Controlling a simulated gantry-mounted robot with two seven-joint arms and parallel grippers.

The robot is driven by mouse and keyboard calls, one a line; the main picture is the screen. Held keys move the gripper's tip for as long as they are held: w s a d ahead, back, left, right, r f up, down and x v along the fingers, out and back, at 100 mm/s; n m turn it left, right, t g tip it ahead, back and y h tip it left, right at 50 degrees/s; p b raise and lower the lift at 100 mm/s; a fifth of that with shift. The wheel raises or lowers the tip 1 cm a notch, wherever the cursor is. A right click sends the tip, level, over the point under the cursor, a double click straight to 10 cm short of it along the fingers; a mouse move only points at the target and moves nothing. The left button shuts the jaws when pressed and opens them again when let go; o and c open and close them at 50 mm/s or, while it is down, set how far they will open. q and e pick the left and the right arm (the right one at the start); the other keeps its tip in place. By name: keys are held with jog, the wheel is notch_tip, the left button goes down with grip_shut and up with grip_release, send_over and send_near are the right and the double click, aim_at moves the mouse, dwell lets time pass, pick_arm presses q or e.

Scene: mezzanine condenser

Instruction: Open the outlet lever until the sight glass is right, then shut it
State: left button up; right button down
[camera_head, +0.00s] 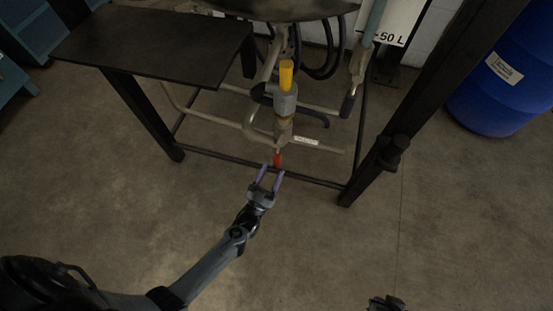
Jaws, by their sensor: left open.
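A pipe and valve assembly stands under the dark vessel (270,8). It has an upright yellow handle (286,74) on a grey valve body (285,100) and a small red-tipped lever (277,159) lower down. I cannot tell for sure which one is the outlet lever. A greenish tube (374,22) beside the "50 L" plate may be the sight glass; its level cannot be read. My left gripper (272,171) is open, its purple fingers just in front of the red tip, with nothing seen between them. Only a dark piece, probably my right gripper (387,303), shows at the bottom edge.
A dark steel frame with a flat shelf (160,42) stands at the left, and a thick post (425,95) at the right. Low rails and pipes surround the valve. A blue drum (508,80) stands at the far right. The floor in front is clear.

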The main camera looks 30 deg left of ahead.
pick_arm(q)
jog(key=shift+p+v, duration=0.3)
jog(key=shift+v, duration=1.55)
dwell(6.2)
